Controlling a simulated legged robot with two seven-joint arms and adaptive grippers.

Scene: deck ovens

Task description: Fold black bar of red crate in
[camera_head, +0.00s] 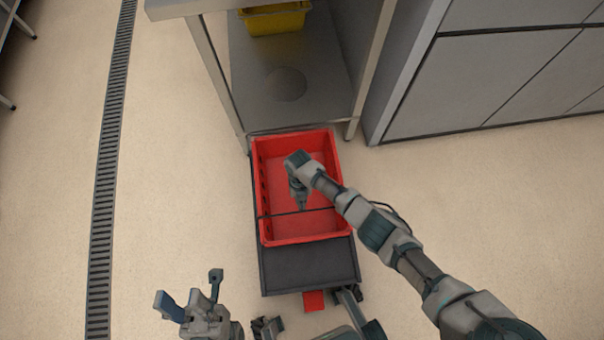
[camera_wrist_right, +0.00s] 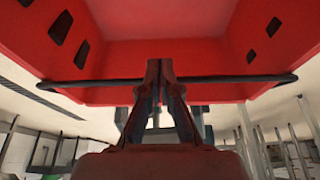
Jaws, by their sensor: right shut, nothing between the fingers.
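The red crate (camera_head: 265,180) stands open-topped in the middle of the head view, and its inside looks empty. Its thin black bar (camera_head: 325,209) spans the crate's width towards the near end. It also shows in the right wrist view (camera_wrist_right: 230,79), running across behind my fingers. My right gripper (camera_head: 302,206) points down over the crate at the middle of the bar. In the wrist view its fingertips (camera_wrist_right: 160,64) are together, with nothing between them. They overlap the bar; whether they touch it I cannot tell. My left gripper (camera_head: 188,287) is open and empty, left of the crate.
The crate rests on a dark platform (camera_head: 310,272). Beyond it stands a metal table with a lower shelf (camera_head: 325,70), holding a yellow crate (camera_head: 275,20). Grey cabinets (camera_head: 490,75) stand at the right. Floor on both sides is clear, with a drain grate (camera_head: 105,180) at left.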

